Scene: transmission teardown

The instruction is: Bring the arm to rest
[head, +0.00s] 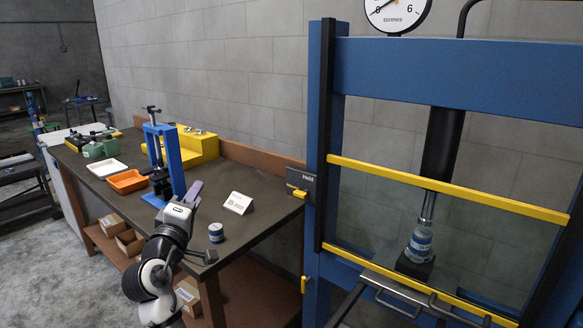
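My arm rises from the bottom of the head view, in front of the near edge of the dark workbench (262,204). Its end, my gripper (205,257), appears as a small dark part beside the wrist, at the bench's front edge. The fingers are too small and too much in shadow to tell whether they are open or shut. I see nothing clearly held. A small grey-and-blue cylinder (216,232) stands on the bench just right of the wrist, apart from it.
A blue press frame (318,180) with yellow bars fills the right; a labelled cylindrical part (420,243) stands under its ram.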

